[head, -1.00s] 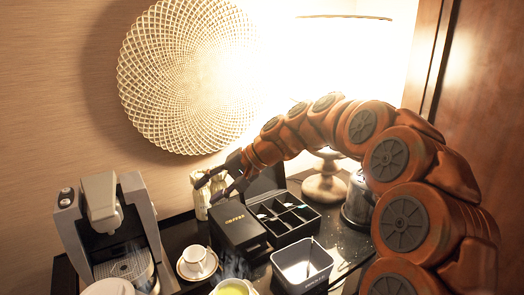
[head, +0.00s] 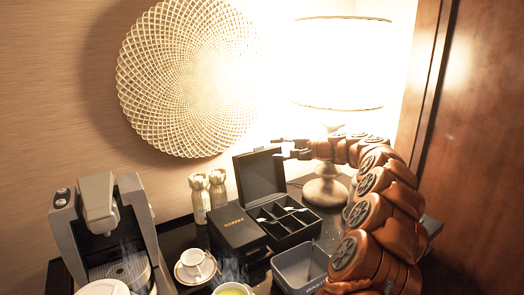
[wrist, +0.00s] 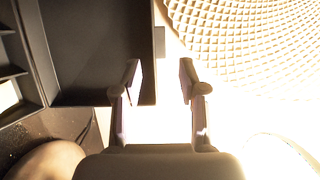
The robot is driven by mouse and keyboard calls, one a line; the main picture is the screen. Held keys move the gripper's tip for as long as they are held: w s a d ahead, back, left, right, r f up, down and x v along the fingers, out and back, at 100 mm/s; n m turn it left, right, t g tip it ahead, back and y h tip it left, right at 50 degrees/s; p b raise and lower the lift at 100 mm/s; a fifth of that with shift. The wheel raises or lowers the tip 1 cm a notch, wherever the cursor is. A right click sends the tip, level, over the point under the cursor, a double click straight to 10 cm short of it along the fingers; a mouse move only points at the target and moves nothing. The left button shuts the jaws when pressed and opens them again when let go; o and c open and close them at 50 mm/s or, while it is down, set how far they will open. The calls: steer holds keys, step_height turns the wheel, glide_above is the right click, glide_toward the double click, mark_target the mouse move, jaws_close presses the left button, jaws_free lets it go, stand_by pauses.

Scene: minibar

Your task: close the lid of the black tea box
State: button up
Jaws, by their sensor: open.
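The black tea box (head: 285,241) stands open on the counter, its divided compartments holding a few packets. Its lid (head: 260,175) stands upright at the back, leaning slightly backward. In the wrist view the lid (wrist: 90,50) fills the upper left, with the compartments at the far left edge. My gripper (head: 280,150) is open and empty at the lid's upper right corner. In the wrist view my gripper (wrist: 160,82) has its left finger overlapping the lid's edge and its right finger clear of it. I cannot tell whether it touches the lid.
A closed black box (head: 237,230) stands left of the tea box. A grey bin (head: 300,268) is in front, a cup on a saucer (head: 195,263) and a coffee machine (head: 110,235) to the left. Two bottles (head: 208,193) stand behind; a lit lamp (head: 325,185) stands behind my arm.

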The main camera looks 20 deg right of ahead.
mark_target(259, 149)
steer(key=shift+p+x, duration=1)
steer(key=shift+x, duration=2.55)
steer(key=shift+a, duration=0.15)
steer(key=shift+r, duration=0.1)
jaws_close()
